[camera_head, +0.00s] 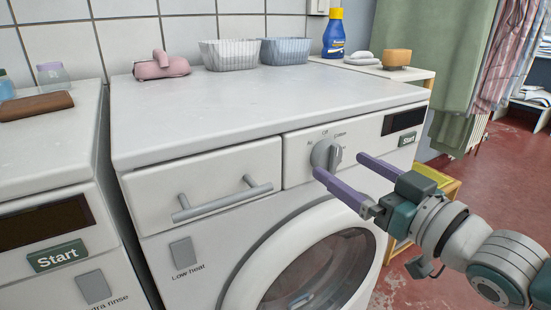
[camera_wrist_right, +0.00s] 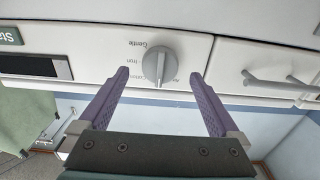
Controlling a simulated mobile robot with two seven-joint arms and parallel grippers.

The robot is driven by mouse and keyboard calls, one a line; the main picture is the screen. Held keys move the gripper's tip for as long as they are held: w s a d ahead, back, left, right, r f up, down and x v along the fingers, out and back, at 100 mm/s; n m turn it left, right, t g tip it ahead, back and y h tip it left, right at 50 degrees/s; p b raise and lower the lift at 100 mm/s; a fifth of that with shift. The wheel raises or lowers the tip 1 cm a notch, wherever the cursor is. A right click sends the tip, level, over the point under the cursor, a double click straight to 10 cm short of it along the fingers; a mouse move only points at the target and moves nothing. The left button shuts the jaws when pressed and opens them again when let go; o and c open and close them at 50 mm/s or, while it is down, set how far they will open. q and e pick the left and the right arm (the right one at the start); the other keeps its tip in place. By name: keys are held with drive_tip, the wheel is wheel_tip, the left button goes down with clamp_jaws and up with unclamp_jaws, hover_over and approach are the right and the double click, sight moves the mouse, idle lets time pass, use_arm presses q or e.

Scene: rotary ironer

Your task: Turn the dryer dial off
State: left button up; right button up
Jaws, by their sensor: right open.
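The dryer dial (camera_head: 326,155) is a round grey knob with a raised grip bar on the dryer's white front panel. Small labels are printed around it, and I cannot tell which one it points to. It also shows in the right wrist view (camera_wrist_right: 160,57), upside down, with its bar roughly upright. My right gripper (camera_head: 338,164) is open, with its two purple fingers pointing at the panel. In the right wrist view the fingertips (camera_wrist_right: 160,74) are on either side of the dial, with a gap on both sides. My left gripper is not in view.
The dryer's drawer with a grey bar handle (camera_head: 222,201) is left of the dial. The round glass door (camera_head: 320,275) is below. A Start button (camera_head: 407,140) and dark display (camera_head: 403,121) are to the right. Baskets (camera_head: 230,54) and a pink iron-like item (camera_head: 161,67) stand on top.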

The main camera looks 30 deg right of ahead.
drive_tip(key=s, duration=0.7)
drive_tip(key=shift+d+p, duration=0.3)
drive_tip(key=shift+p, duration=0.1)
